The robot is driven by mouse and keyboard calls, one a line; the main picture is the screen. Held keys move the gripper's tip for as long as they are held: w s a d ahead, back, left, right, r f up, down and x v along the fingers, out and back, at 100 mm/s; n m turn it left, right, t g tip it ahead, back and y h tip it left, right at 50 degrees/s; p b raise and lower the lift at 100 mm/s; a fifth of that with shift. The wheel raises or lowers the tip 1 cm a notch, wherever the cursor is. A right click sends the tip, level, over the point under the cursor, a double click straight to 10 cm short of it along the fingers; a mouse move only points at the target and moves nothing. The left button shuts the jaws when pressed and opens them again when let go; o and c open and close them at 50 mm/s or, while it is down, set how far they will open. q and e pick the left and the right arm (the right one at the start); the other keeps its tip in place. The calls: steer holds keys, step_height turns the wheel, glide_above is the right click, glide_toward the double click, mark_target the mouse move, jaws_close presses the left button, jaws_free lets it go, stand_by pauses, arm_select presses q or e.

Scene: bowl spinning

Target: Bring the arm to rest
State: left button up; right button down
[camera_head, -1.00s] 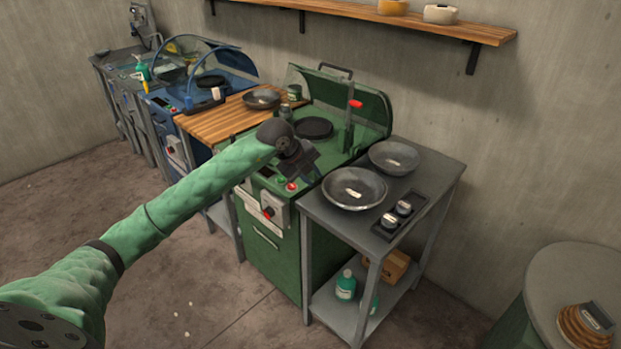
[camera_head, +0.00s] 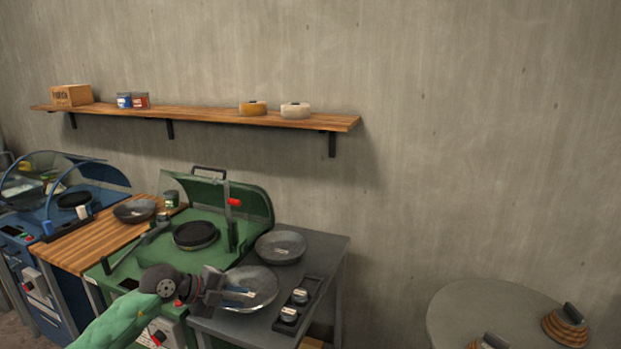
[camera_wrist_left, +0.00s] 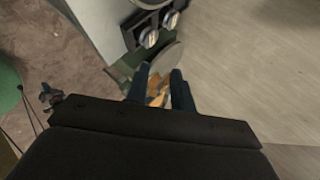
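My left arm (camera_head: 115,322), in a green sleeve, comes in from the bottom of the head view. My left gripper (camera_head: 243,294) is in front of the large grey bowl on the side table, covering part of it. In the left wrist view its two dark fingers (camera_wrist_left: 159,92) stand apart, with nothing visibly held between them. Beyond the gap I see part of a cardboard-coloured thing (camera_wrist_left: 157,88) lower down. My right gripper is not in view.
The grey side table (camera_head: 325,250) carries the large bowl (camera_head: 262,282), a smaller bowl (camera_head: 280,247) and a panel with two knobs (camera_head: 297,306). The green machine (camera_head: 245,205) stands left of it. A round table (camera_head: 445,310) is at the lower right, with clear floor unseen.

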arm_select(q)
steer(key=s+d+r+n+t+h, duration=0.4)
steer(key=s+d+r+t+h, duration=0.2)
steer(key=d+r+t+h, duration=0.1)
steer(key=s+a+f+n+t+y, duration=0.2)
steer(key=a+f+n+t+y, duration=0.25)
steer(key=n+y, duration=0.4)
steer(key=s+a+f+n+t+y, duration=0.25)
steer(key=a+n+y, duration=0.35)
steer(key=n+y, duration=0.3)
steer(key=s+a+f+n+g+y, duration=0.2)
steer(key=s+a+f+n+g, duration=0.15)
steer(key=s+f+g, duration=0.55)
steer(key=s+d+f+g+h, duration=0.1)
steer(key=s+d+f+g, duration=0.25)
steer(key=s+f, duration=0.5)
steer(key=s+d+f+g+h, duration=0.2)
steer(key=s+f+g, duration=0.25)
steer(key=s, duration=0.65)
steer(key=s+d+f, duration=0.2)
steer(key=f, duration=1.6)
steer(key=s+d+f+g, duration=0.1)
steer(key=s+d+f, duration=0.1)
steer(key=f, duration=1.7)
steer(key=shift+g, duration=0.3)
steer(key=shift+f, duration=0.1)
